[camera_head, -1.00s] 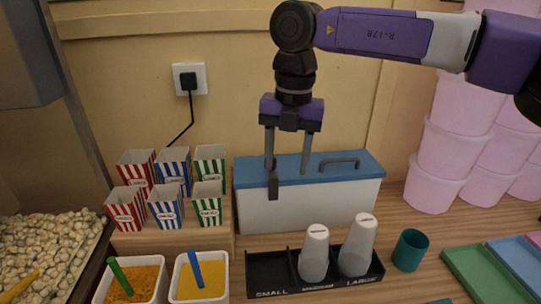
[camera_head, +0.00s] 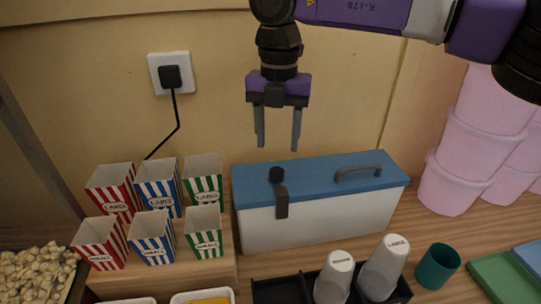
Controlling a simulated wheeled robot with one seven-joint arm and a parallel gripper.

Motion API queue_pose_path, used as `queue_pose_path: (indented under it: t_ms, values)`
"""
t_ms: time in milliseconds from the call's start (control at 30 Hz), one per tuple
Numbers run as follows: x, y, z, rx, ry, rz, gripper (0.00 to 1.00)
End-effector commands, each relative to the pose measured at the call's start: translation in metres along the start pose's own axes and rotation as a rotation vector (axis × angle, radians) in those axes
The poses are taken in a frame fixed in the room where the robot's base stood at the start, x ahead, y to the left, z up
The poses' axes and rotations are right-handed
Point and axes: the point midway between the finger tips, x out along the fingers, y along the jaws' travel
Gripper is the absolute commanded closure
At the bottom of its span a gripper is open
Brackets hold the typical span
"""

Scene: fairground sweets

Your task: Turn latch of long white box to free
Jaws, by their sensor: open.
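The long white box (camera_head: 330,220) stands on the wooden counter against the wall, with a blue lid (camera_head: 316,172) on top. A grey handle (camera_head: 359,173) sits on the right part of the lid. The dark latch (camera_head: 279,190) is near the left front of the lid; its round knob is on top and its flat arm hangs down over the white front. My gripper (camera_head: 278,142) is open and empty, fingers pointing down, above and behind the latch, apart from it.
Striped popcorn boxes (camera_head: 153,237) stand on a wooden step left of the box. White cups (camera_head: 385,266) in a black holder stand in front, with a teal cup (camera_head: 437,266) beside them. Pink tubs (camera_head: 480,150) are stacked at right. A plug and socket (camera_head: 170,74) are on the wall.

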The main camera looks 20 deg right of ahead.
Motion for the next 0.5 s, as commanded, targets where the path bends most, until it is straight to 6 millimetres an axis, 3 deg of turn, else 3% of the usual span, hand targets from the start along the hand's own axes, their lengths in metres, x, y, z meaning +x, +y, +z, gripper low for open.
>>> queue_pose_path:
  t_ms: [500]
  values:
    - [0.065,0.0,-0.001,0.0,0.003,0.0,0.48]
